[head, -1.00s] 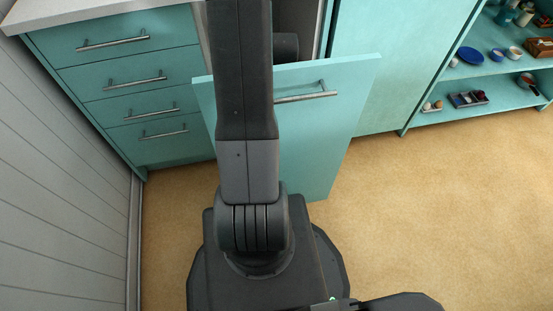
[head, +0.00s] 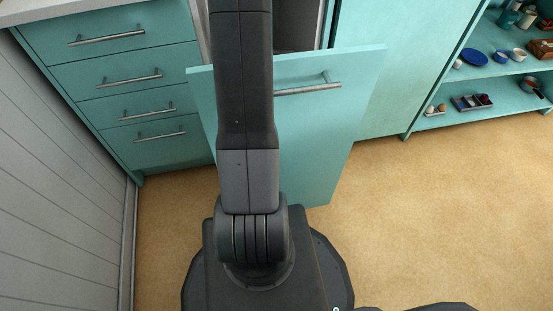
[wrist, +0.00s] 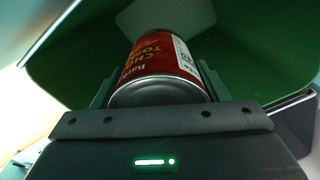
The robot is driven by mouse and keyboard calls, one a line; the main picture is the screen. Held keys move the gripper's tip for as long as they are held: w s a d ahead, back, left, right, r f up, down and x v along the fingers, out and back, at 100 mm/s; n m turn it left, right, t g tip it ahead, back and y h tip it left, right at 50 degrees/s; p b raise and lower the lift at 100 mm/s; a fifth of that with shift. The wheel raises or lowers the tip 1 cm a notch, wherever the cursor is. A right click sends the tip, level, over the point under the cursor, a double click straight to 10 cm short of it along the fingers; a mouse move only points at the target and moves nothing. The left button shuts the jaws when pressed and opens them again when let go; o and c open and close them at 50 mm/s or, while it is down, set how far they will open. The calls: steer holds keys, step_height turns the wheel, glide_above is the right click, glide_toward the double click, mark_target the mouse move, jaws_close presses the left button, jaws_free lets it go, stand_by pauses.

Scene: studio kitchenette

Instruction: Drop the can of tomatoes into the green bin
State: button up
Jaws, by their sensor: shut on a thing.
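The can of tomatoes (wrist: 160,62), with a red label and a silver end, shows in the wrist view. My gripper (wrist: 160,92) is shut on it, with a finger on each side. Beyond and around the can is the green bin (wrist: 62,62), whose dark green inside walls fill much of the wrist view. I cannot tell how deep the can is relative to the bin's rim. In the head view my arm hides the gripper, the can and the bin.
A teal pull-out front (head: 310,150) with a bar handle stands open ahead of my base. Teal drawers (head: 125,85) are shut at the left. An open shelf (head: 480,115) with small items is at the right. The tan floor (head: 440,210) at the right is clear.

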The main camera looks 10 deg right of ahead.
steer(key=o, duration=1.4)
steer(key=shift+r, duration=0.1)
step_height(320, 180, up, 14)
steer(key=p, duration=0.4)
steer(key=shift+f, duration=0.2)
step_height(320, 180, down, 13)
steer(key=b, duration=0.4)
steer(key=shift+f, duration=0.15)
steer(key=shift+r+p, duration=0.2)
steer(key=shift+p, duration=0.2)
step_height(320, 180, up, 4)
steer(key=p, duration=0.3)
steer(key=shift+r, duration=0.1)
